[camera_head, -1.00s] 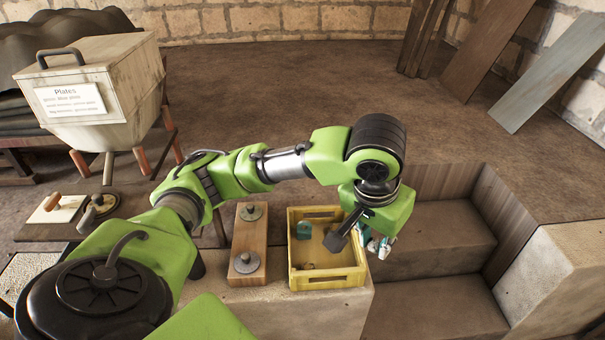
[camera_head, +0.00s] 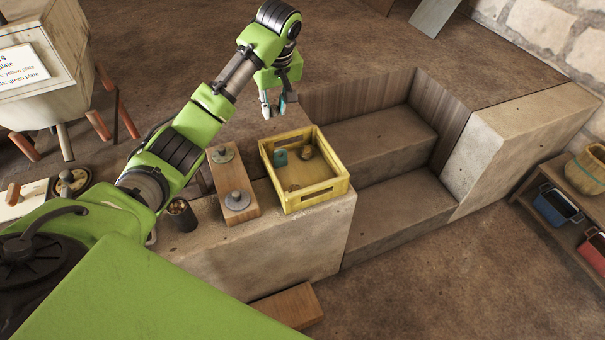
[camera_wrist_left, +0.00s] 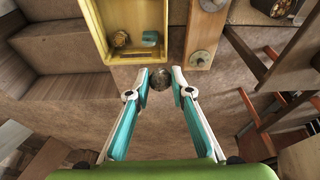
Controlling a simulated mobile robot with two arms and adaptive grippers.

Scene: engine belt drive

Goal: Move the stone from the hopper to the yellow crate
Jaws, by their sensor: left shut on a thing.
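The yellow crate (camera_head: 317,192) stands on the stone ledge. It holds a teal piece (camera_head: 281,157) and brown lumps (camera_head: 293,187). My left gripper (camera_head: 272,110) is in the air just past the crate's far edge, outside it. In the left wrist view my left gripper (camera_wrist_left: 162,80) is closed around a rounded grey-brown stone (camera_wrist_left: 160,84), with the crate (camera_wrist_left: 97,28) above it in the picture. The pale box-like hopper (camera_head: 40,85), with a label, stands at the upper left of the head view, partly cut off. My right gripper is not shown.
A wooden block (camera_head: 232,184) with two metal knobs stands left of the crate, and a dark cup (camera_head: 181,214) beside it. Stone steps (camera_head: 370,138) descend to the crate's right. A shelf (camera_head: 560,225) with bins is at the far right. Open floor lies beyond.

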